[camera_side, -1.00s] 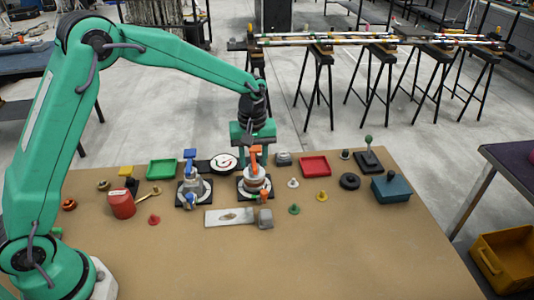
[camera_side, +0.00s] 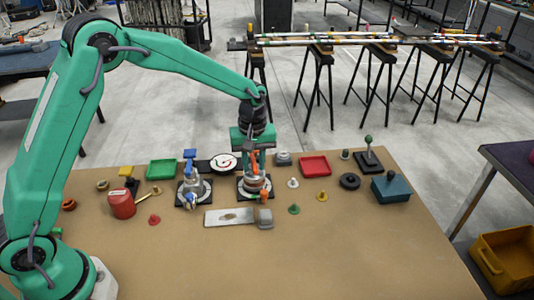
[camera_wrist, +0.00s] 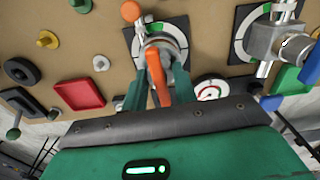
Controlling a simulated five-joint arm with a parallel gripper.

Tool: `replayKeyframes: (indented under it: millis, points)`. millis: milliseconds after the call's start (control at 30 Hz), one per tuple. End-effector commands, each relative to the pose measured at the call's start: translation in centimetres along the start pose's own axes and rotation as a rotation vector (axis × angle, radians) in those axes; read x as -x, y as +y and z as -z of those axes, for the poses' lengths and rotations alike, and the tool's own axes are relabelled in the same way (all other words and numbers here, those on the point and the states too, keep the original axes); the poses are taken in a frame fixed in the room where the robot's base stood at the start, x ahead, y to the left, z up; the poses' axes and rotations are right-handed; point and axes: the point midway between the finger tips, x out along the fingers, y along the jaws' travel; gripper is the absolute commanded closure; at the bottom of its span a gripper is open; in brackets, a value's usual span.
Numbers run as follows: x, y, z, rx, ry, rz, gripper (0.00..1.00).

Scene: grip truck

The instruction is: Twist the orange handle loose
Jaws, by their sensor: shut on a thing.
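The orange handle (camera_wrist: 157,77) stands on a round grey valve (camera_wrist: 160,45) over a black and white dial plate in the wrist view. In the side view the orange handle (camera_side: 253,162) sits below my gripper (camera_side: 254,160). My gripper (camera_wrist: 158,95) is shut on the orange handle, with one green finger on each side of it. A second orange knob (camera_wrist: 131,11) sticks out beside the valve in the wrist view. The lower part of the valve is partly hidden by the handle and fingers.
A valve with a blue handle (camera_side: 190,168) stands close by on the left. A round gauge (camera_side: 223,162) is between and behind the valves. A red tray (camera_side: 315,166), a green tray (camera_side: 162,169) and a metal plate tool (camera_side: 232,217) lie around. The front of the table is clear.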

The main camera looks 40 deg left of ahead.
Motion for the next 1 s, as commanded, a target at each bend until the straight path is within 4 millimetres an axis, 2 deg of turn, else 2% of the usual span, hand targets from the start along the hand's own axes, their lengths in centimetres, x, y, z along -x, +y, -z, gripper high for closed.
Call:
replayKeyframes:
  millis: [267, 567, 1000]
  points:
    - [0.04, 0.02, 0.01, 0.150, 0.001, -0.001, 0.92]
    - [0.05, 0.02, 0.01, 0.191, 0.001, -0.001, 0.92]
    - [0.04, 0.00, 0.00, 0.376, 0.000, -0.001, 0.92]
